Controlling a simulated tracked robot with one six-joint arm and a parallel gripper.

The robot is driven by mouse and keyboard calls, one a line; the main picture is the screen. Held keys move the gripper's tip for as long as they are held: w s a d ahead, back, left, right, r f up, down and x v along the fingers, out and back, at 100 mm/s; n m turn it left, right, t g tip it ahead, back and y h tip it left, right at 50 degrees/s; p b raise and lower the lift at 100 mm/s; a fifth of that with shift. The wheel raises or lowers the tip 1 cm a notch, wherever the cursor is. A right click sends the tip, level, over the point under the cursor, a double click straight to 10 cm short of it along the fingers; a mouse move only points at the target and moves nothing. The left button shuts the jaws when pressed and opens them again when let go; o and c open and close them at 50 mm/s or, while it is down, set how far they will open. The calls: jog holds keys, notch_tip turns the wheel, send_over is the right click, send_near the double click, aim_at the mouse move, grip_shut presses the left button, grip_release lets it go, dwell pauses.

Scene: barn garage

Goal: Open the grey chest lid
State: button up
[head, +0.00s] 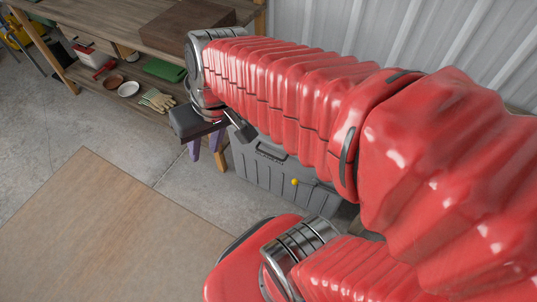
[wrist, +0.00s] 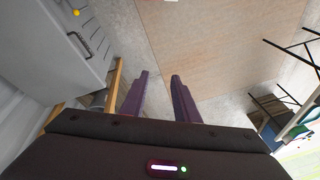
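The grey chest (head: 262,176) stands on the floor by the wall, partly hidden behind my red arm. It looks shut, though much of its top is covered. A yellow knob (head: 294,182) shows on its front side. In the wrist view the chest (wrist: 50,55) fills the upper left, with a handle (wrist: 80,44) and the yellow knob (wrist: 77,12). My gripper (head: 207,150) points down just left of the chest, apart from it. Its purple fingers (wrist: 160,78) are spread with nothing between them.
A wooden workbench (head: 160,32) stands behind and left; its lower shelf holds bowls (head: 128,89), gloves (head: 157,99) and a green item (head: 164,70). A wooden sheet (head: 100,225) lies on the floor in front. A corrugated wall (head: 420,35) closes the back. Concrete floor between sheet and chest is clear.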

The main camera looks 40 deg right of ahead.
jog(key=w+d+f+m+t+y, duration=0.3)
jog(key=w+d+f+m+y, duration=0.4)
jog(key=f, duration=0.5)
jog(key=w+d+f+m+t+y, duration=0.2)
jog(key=w+d+f+m, duration=0.25)
jog(key=d+f, duration=0.65)
jog(key=s+d+f+m+t+h, duration=0.35)
jog(key=d+f+m+t, duration=0.35)
jog(key=f, duration=0.6)
jog(key=m+h, duration=0.5)
jog(key=h, duration=0.2)
send_near(268, 154)
jog(key=s, duration=0.4)
jog(key=shift+w+d+f+n+t, duration=0.1)
jog(key=shift+w+f+n+t, duration=0.1)
jog(key=shift+n+t, duration=0.1)
jog(key=shift+x, duration=6.85)
